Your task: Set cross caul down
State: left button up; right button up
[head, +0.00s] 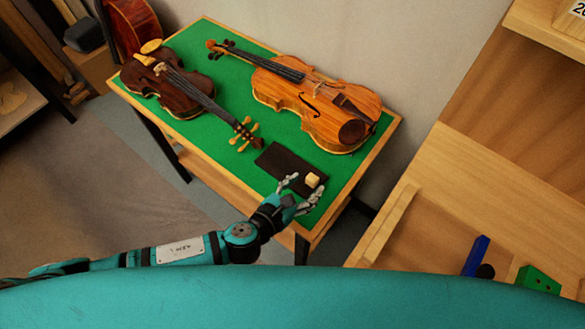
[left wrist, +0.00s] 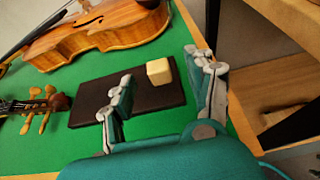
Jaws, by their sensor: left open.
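A small pale wooden block (head: 312,180), which seems to be the cross caul, rests on a dark flat pad (head: 279,161) near its right end. It also shows in the left wrist view (left wrist: 159,72), on the dark pad (left wrist: 155,97). My left gripper (head: 305,187) is open over the pad's near edge. In the left wrist view its fingers (left wrist: 160,82) stand apart on either side of the block, and the block shows just beyond the fingertips with gaps on both sides. My right gripper is not in view.
A green-topped table (head: 226,149) with a wooden rim carries the pad. A dark violin (head: 172,90) lies left, its scroll near the pad. An orange violin (head: 318,108) lies behind the pad. Wooden shelving (head: 480,195) stands right, holding a blue piece (head: 476,255) and a green piece (head: 537,280).

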aim_at(311, 179)
pick_arm(q)
jog(key=x, duration=0.5)
jog(key=shift+w+a, duration=0.1)
jog(key=shift+w, duration=0.1)
jog(key=shift+c, duration=0.3)
grip_shut()
